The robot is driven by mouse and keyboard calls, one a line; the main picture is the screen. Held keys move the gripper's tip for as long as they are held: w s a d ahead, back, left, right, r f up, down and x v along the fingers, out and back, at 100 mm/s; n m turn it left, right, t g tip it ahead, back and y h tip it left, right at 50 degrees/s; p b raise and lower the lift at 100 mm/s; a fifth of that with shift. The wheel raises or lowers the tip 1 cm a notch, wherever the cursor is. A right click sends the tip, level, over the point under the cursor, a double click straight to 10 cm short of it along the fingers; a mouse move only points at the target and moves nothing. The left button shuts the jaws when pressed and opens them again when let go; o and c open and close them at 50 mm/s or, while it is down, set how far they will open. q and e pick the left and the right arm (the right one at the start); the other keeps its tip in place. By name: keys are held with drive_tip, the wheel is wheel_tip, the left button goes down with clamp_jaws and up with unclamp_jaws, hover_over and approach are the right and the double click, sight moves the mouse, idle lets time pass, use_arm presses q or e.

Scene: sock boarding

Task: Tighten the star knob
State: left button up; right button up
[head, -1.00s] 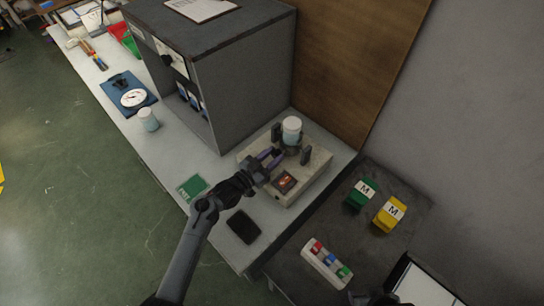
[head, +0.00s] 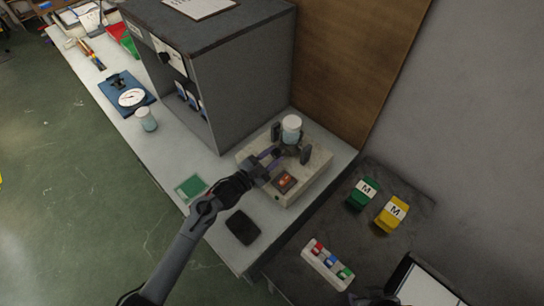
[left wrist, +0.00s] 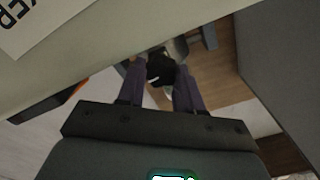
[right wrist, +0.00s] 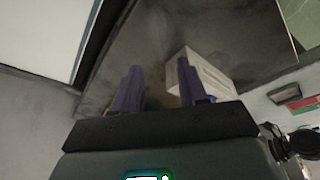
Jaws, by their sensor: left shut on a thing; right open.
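The star knob (left wrist: 160,68) shows as a dark piece between my left fingertips in the left wrist view. In the head view it is hidden by the gripper, at the near side of the clamp on the beige machine (head: 309,183). A clear jar with a white lid (head: 291,128) stands upright between the clamp's dark jaws. My left gripper (head: 276,155) is shut on the knob, reaching in from the lower left over the machine's top. My right gripper (right wrist: 156,82) is open, with nothing between its fingers, above the dark bench surface.
A grey cabinet (head: 245,85) stands close behind the left gripper. A green card (head: 191,188) and a black pad (head: 242,227) lie near the bench edge. Green (head: 362,194) and yellow (head: 391,213) blocks and a white button box (head: 326,264) sit on the right.

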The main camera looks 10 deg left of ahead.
idle(0.3)
use_arm(q)
drive_tip(key=o, duration=1)
drive_tip(key=shift+s+a, duration=0.1)
drive_tip(key=p+v, duration=0.1)
drive_tip(key=v, duration=0.9)
drive_tip(key=shift+s+a, duration=0.15)
drive_tip(key=shift+s, duration=0.05)
